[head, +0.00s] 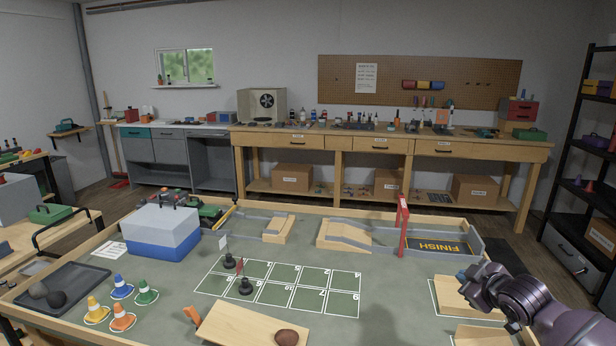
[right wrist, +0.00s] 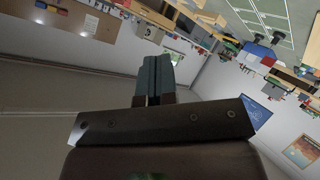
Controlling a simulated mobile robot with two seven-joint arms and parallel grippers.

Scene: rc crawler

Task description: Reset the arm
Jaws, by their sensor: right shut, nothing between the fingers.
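My right gripper (head: 466,276) is at the right side of the head view, above the right part of the table, with its dark purple wrist behind it. In the right wrist view its two fingers (right wrist: 153,80) lie together, shut with nothing between them. That view is tilted and shows the room's walls and, at top right, part of the table far off. My left gripper is not in the head view.
The walled table (head: 390,290) holds wooden ramps (head: 345,237), a red gate (head: 402,212), a blue and white box (head: 160,237), a numbered green grid (head: 290,285), several cones (head: 121,286) and a dark tray (head: 62,291). Wooden blocks (head: 465,294) lie below my right gripper.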

